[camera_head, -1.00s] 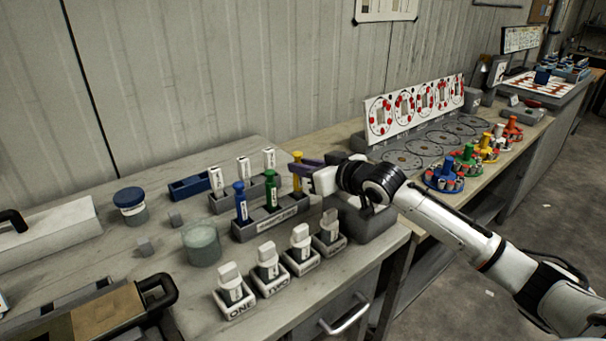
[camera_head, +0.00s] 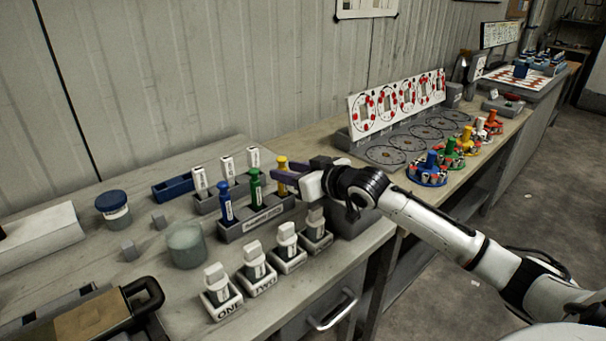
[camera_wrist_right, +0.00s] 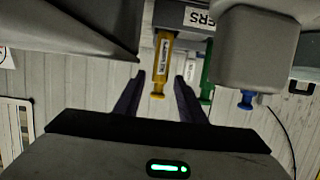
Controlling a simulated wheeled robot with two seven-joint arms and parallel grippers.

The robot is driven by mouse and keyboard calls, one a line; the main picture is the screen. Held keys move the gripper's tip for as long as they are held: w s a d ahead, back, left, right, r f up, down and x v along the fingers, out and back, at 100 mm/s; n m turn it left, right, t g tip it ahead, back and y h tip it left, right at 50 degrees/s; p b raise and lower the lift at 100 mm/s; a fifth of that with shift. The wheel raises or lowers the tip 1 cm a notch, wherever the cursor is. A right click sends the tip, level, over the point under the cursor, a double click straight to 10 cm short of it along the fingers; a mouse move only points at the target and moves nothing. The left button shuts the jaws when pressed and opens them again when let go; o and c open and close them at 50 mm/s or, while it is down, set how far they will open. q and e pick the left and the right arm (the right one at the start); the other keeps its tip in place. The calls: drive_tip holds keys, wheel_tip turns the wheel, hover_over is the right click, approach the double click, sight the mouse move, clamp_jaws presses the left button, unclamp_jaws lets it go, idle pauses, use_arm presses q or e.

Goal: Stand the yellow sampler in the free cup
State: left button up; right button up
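The yellow sampler (camera_head: 282,164) stands upright at the right end of the grey front rack (camera_head: 240,230), beside a green sampler (camera_head: 255,188) and a blue sampler (camera_head: 225,203). My right gripper (camera_head: 290,172) is at the yellow sampler, its purple fingers partly covering it. In the right wrist view, the yellow sampler (camera_wrist_right: 163,55) shows upside down, its knob between the two spread fingers (camera_wrist_right: 161,90), with gaps on both sides. My left gripper is not in view.
Several small labelled holders with white-topped pieces, one marked ONE (camera_head: 222,308), line the bench front. A glass beaker (camera_head: 187,246), a blue-lidded jar (camera_head: 113,207) and a blue tray (camera_head: 173,190) stand left. White tubes stand in a rack behind the samplers.

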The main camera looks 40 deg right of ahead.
drive_tip(key=a+v, duration=0.1)
drive_tip(key=v, duration=1)
drive_tip(key=shift+s+d, duration=0.2)
drive_tip(key=shift+d, duration=0.3)
drive_tip(key=shift+r, duration=0.1)
